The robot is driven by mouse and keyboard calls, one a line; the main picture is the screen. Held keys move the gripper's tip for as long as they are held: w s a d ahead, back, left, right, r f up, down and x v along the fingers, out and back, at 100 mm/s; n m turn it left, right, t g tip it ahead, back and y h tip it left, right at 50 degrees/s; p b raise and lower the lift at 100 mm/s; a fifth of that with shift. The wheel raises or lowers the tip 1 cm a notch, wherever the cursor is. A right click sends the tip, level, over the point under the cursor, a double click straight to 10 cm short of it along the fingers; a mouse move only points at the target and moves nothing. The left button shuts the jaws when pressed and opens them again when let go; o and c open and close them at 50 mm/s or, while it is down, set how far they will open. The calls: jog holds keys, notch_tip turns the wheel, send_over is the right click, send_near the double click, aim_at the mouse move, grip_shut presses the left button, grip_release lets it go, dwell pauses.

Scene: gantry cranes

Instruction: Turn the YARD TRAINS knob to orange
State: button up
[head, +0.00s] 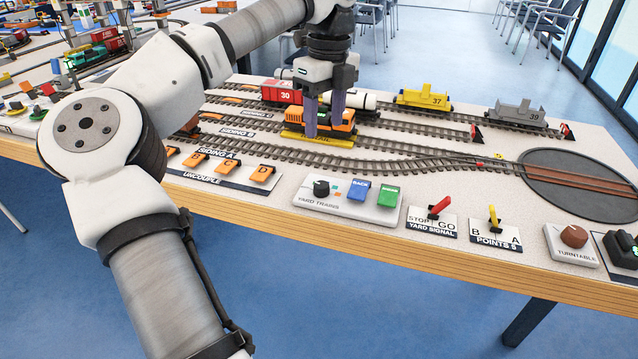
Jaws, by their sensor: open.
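The YARD TRAINS panel (345,211) is a pale box near the table's front edge. Its black knob (321,187) is at the panel's left end, with small coloured marks beside it, one of them orange. Which mark the knob points to is too small to tell. A blue BACK button (359,192) and a green button (388,196) sit to its right.
Orange uncouple levers (230,166) stand left of the panel. The red yard signal lever (440,207), yellow points lever (494,218) and brown turntable knob (574,236) stand to its right. Tracks with a yellow wagon (423,98) and grey wagon (520,114) lie behind.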

aim_at(322, 184)
jog(key=f, duration=0.9)
jog(key=f+b, duration=0.1)
jog(key=f, duration=0.3)
jog(key=shift+s+a+f, duration=0.15)
jog(key=shift+s+f, duration=0.1)
jog(key=shift+f, duration=0.05)
jog(key=c, duration=1)
